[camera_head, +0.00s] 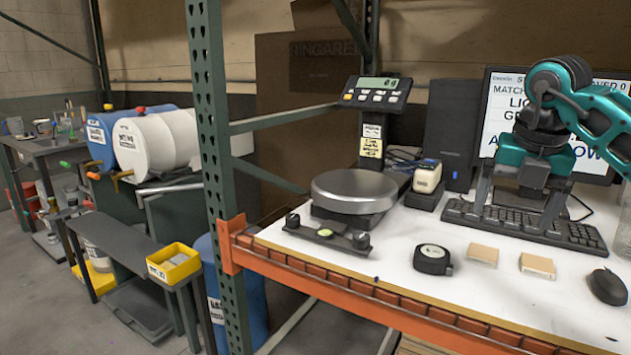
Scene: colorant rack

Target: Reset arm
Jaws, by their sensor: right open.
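My right arm is teal and black and comes in from the right edge. My right gripper (514,218) points down over the black keyboard (460,212) on the white table, with its two dark fingers spread apart. I see nothing held between them. The gripper covers part of the keyboard and of the monitor (502,92) behind it. I cannot tell whether the fingertips touch the keyboard. My left gripper is not in view.
A round scale (353,190), a level (327,232), a tape measure (432,259), tan blocks (482,254) and a mouse (608,287) share the table. A green post (215,170) stands at its left corner.

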